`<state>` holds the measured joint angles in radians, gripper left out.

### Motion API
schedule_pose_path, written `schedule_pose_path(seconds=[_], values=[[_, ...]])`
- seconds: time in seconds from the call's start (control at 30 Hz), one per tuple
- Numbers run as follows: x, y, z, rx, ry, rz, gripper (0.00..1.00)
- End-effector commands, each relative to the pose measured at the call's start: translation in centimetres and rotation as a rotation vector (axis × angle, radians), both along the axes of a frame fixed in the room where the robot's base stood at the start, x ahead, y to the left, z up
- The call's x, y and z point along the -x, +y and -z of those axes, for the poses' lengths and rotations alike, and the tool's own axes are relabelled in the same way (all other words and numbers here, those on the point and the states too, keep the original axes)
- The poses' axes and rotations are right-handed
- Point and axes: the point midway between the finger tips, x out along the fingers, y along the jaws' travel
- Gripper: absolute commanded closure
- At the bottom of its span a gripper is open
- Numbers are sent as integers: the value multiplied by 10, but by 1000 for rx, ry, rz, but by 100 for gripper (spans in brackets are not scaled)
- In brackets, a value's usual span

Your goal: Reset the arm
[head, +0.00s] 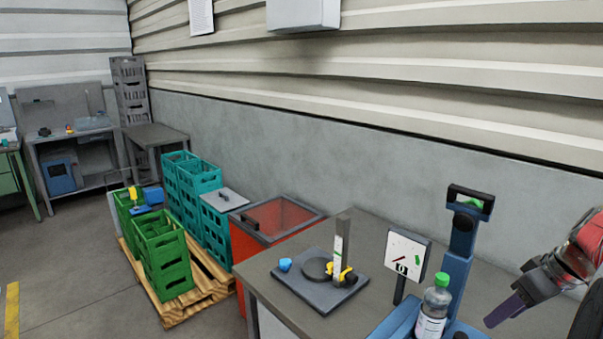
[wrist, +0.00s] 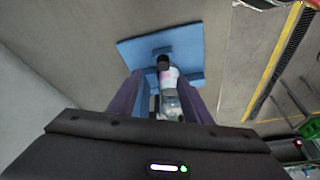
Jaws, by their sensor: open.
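My gripper (head: 497,312) is at the right edge of the head view, beside the blue stand and apart from it. A purple finger points down and left. In the wrist view my gripper (wrist: 161,84) shows two purple fingers spread apart. Between and beyond them are the blue base (wrist: 130,52) and parts of what stands on it; I see nothing gripped. In the head view the blue stand (head: 457,270) has a black-framed top. A bottle (head: 432,312) with a green cap and pale label stands upright at it.
The grey table (head: 375,236) also carries a dial gauge (head: 405,252) and a dark plate (head: 300,285) with a post, a blue piece and yellow parts. Left of it are a red bin (head: 278,218), teal crates (head: 200,178) and green crates (head: 163,262) on a pallet. The wall runs behind.

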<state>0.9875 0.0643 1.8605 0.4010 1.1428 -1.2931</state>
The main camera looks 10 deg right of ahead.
Motion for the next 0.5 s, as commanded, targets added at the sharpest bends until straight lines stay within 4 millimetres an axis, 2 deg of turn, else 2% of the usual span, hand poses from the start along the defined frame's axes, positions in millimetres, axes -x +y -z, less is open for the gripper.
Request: schedule_pose_path(seconds=[0.1, 0.27, 0.37, 0.5], values=[[10, 2, 16, -44, 49, 145, 55], [24, 16, 26, -75, 104, 332, 55], [26, 36, 28, -78, 129, 419, 55], [27, 73, 28, -68, 150, 516, 55]])
